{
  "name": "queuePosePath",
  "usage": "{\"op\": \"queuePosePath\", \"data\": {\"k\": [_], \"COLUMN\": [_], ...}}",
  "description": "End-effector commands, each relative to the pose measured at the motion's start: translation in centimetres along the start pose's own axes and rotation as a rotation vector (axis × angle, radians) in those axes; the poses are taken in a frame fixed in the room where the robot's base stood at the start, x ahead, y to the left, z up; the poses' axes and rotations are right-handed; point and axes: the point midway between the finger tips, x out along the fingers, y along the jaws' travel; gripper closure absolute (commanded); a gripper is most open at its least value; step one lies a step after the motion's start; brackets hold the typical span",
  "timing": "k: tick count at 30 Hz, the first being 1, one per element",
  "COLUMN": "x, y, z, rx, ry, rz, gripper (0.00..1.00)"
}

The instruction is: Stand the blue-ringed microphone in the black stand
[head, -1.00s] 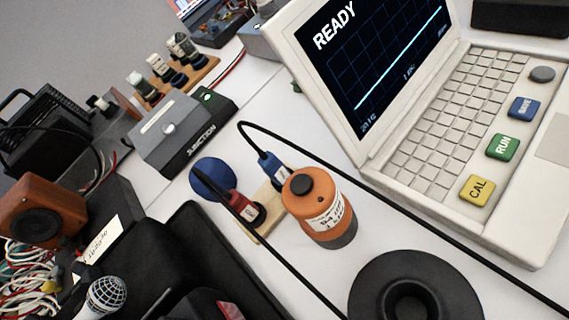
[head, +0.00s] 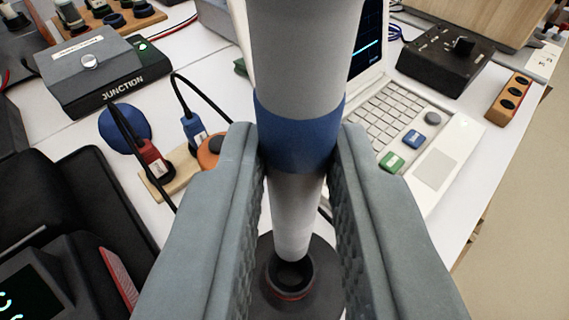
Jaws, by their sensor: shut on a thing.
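The blue-ringed microphone (head: 303,65) is a pale grey shaft with a blue band, standing close to upright in the head view. Its upper end is cut off by the top edge. My gripper (head: 297,140) is shut on it around the blue band, with one grey finger on each side. The black stand (head: 320,285) is below, a round base with a raised ring socket. The microphone's narrow lower end is over the socket's mouth, overlapping its far rim. Dark opening shows in front of it; I cannot tell whether the tip is inside or just above.
The laptop (head: 440,160) is behind on the right, a dark control box (head: 445,55) beyond it. The junction box (head: 90,75), blue disc (head: 125,121) and plugs with cables are at left. The orange bottle (head: 209,152) is mostly hidden by the left finger. A black case (head: 70,190) lies lower left.

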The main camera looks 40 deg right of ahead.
Motion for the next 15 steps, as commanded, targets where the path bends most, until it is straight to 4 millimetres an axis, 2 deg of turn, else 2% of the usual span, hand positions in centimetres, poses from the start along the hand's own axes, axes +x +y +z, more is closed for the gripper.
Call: {"op": "queuePosePath", "data": {"k": [15], "x": [0.8], "y": [0.0], "z": [2.9], "rx": [-0.001], "ry": [-0.001], "rz": [0.001], "gripper": [1.00]}}
